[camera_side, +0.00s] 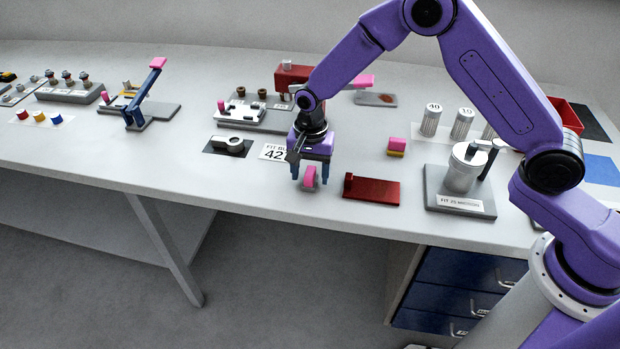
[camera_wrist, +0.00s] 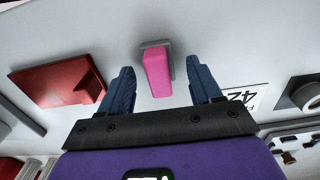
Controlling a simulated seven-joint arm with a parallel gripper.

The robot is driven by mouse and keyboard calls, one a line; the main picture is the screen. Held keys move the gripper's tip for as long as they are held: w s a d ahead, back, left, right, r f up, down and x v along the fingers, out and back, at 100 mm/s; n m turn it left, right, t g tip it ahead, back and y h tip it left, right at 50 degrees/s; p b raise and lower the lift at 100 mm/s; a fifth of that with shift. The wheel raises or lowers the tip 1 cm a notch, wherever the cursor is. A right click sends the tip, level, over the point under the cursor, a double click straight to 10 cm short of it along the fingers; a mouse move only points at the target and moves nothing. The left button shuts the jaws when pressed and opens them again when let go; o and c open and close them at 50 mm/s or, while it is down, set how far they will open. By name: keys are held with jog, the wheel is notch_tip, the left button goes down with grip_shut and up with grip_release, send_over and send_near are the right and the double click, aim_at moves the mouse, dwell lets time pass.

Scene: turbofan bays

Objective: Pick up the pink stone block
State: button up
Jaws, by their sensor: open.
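A pink block (camera_side: 310,177) with a grey part stands on the white bench near its front edge. In the wrist view the same pink block (camera_wrist: 157,72) shows with a grey strip at its far end. My gripper (camera_side: 310,171) points down over it, with its blue fingers apart on either side. In the wrist view my gripper (camera_wrist: 163,68) has the block between its two fingers, with a gap on each side. A second pink block (camera_side: 397,144), with a yellow lower part, stands further back to the right.
A dark red plate (camera_side: 371,190) lies close to the right of my gripper. A "FIT BLOCK 42" label (camera_side: 274,152) and a black plate with a grey knob (camera_side: 228,145) are to its left. A grey fixture with a metal cylinder (camera_side: 461,172) stands further right. The bench's front edge is near.

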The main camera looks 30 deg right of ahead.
aim_at(310, 170)
grip_shut()
jog(key=shift+r, duration=0.1)
jog(key=shift+r, duration=0.5)
notch_tip(310, 170, up, 2)
jog(key=shift+r, duration=0.15)
jog(key=s+d+r, duration=0.5)
jog(key=s+r, duration=0.4)
jog(key=s, duration=0.4)
jog(key=shift+r, duration=0.3)
